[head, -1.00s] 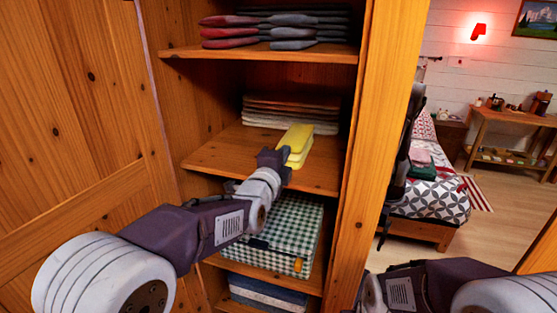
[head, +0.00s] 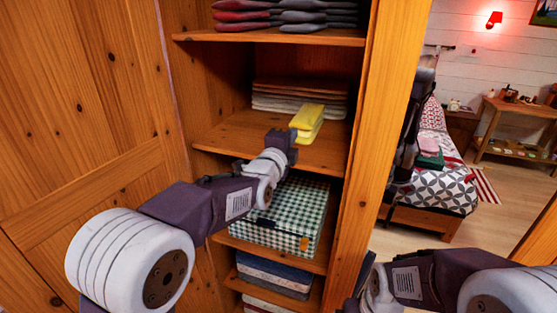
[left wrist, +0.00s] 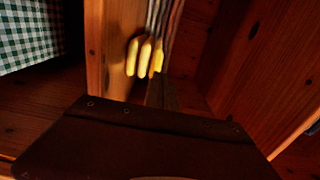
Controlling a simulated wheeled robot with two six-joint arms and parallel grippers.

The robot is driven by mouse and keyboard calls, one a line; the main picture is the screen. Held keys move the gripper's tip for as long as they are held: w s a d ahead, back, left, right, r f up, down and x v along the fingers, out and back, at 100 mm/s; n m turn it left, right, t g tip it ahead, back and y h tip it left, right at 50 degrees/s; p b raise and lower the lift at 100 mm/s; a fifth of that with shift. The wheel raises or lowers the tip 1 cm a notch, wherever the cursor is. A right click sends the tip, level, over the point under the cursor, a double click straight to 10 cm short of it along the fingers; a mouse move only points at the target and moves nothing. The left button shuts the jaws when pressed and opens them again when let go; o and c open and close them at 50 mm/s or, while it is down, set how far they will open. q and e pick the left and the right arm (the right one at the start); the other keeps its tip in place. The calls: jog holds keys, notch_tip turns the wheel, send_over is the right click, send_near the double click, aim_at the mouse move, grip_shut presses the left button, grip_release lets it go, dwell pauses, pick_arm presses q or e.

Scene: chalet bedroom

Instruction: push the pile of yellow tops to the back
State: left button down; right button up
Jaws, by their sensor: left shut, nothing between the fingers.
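The pile of yellow tops (head: 308,122) lies folded on the middle shelf, toward its right side. It overlaps the view of the pale folded stack behind it, and I cannot tell whether they touch. My left gripper (head: 287,139) is shut and empty at the pile's front end, very close to it or touching it. In the left wrist view the pile's yellow folded edges (left wrist: 145,57) show beyond the dark gripper (left wrist: 160,93). My right gripper (head: 356,292) is only partly visible low in the head view, and its fingers cannot be made out.
A pale folded stack (head: 300,104) fills the shelf's back. The wooden middle shelf (head: 225,137) is bare at the left. Red and grey folded clothes lie above. A green checked box (head: 285,215) stands below. The wardrobe's right side panel (head: 372,130) is close to the pile.

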pick_arm(q)
jog(key=b+v, duration=0.3)
jog(key=v, duration=0.7)
jog(key=w+a+f+n+g+y, duration=0.1)
jog(key=w+a+f+n+y, duration=0.15)
jog(key=a+f, duration=0.4)
jog(key=s+a+f+n+g+y, duration=0.1)
jog(key=s+a+f+n+g, duration=0.15)
jog(key=f, duration=0.45)
jog(key=s+a+f+n+g+y, duration=0.1)
jog(key=s+a+f+g, duration=0.1)
jog(key=a+f, duration=0.35)
jog(key=s+f+n+g, duration=0.5)
jog(key=s+f+n, duration=0.3)
jog(key=s, duration=0.3)
jog(key=s+a+f+n+g, duration=0.1)
jog(key=s+f+n+g, duration=0.4)
jog(key=s+f+n, duration=0.3)
jog(key=s+y, duration=0.1)
jog(key=s, duration=0.2)
jog(key=shift+a+f, duration=0.3)
jog(key=shift+f, duration=0.1)
pick_arm(e)
notch_tip(320, 180, down, 3)
jog(key=shift+w+f, duration=0.1)
